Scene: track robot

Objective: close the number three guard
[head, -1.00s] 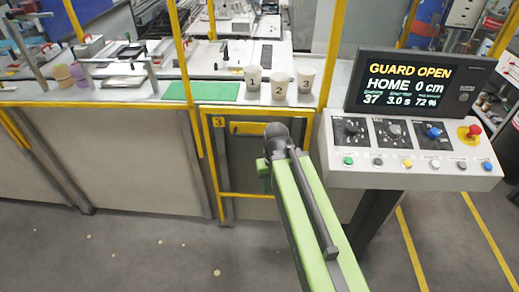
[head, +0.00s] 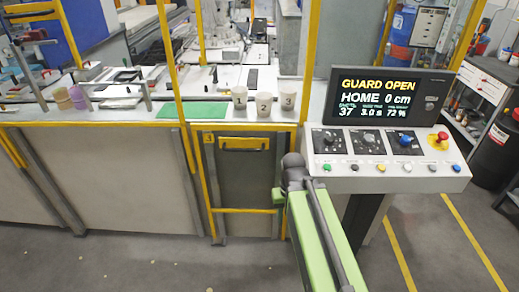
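The number three guard (head: 232,180) is a dark panel in a yellow frame, low on the front of the bench, below the counter edge. A small yellow 3 label is at its upper left, and a yellow handle (head: 243,143) runs across its top. Above the counter, the space between the yellow posts is open. The screen (head: 388,98) reads GUARD OPEN. My green arm reaches forward from the bottom, its dark joint just right of the guard's frame. My gripper's fingers are not visible, so I cannot tell if anything touches the guard.
A control console (head: 385,165) with knobs, coloured buttons and a red stop button stands close on the right. Three numbered cups (head: 263,105) and a green mat (head: 192,110) are on the counter above the guard. The grey floor is open at the front left.

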